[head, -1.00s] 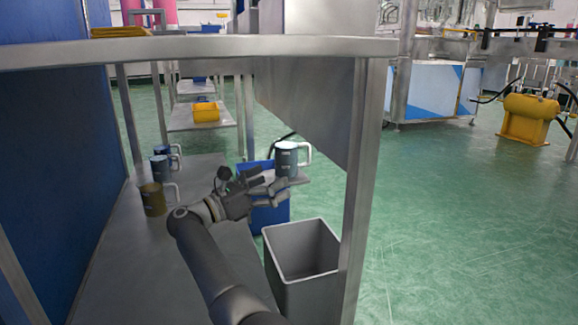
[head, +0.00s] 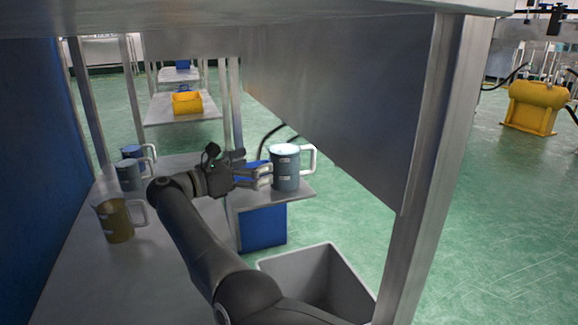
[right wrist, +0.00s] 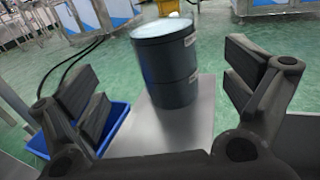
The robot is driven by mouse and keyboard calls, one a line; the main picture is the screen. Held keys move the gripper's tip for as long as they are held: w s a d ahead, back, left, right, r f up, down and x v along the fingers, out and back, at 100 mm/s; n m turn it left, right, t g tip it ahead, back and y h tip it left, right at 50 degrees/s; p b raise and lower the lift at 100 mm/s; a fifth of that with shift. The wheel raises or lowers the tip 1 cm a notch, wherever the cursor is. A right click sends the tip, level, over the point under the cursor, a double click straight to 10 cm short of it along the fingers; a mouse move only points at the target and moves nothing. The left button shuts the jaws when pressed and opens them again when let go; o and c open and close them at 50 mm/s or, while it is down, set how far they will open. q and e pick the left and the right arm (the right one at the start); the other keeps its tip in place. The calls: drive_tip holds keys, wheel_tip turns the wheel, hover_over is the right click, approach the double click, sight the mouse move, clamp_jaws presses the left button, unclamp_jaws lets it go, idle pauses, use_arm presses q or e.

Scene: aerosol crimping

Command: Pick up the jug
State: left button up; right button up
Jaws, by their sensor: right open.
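A blue-grey jug (head: 285,169) with a white handle stands upright on a small metal shelf (head: 300,192) in the head view. My right gripper (head: 262,176) is just left of this jug, with its fingers pointing at it. In the right wrist view the jug (right wrist: 165,65) stands ahead, between the two open fingers of my right gripper (right wrist: 165,95), slightly beyond them. The gripper is open and empty, and I see no contact. The jug's handle is hidden in the right wrist view. My left gripper is not in view.
An olive jug (head: 115,222) and two blue-grey jugs (head: 129,176) stand on the metal bench at left. A metal post (head: 425,170) rises at right, under an overhead shelf.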

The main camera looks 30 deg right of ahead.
sight(284, 156)
drive_tip(key=d, duration=0.8)
drive_tip(key=shift+w+d, duration=0.1)
drive_tip(key=shift+d, duration=0.3)
drive_tip(key=shift+r, duration=0.1)
drive_tip(key=c, duration=1.8)
drive_tip(key=shift+o, duration=0.2)
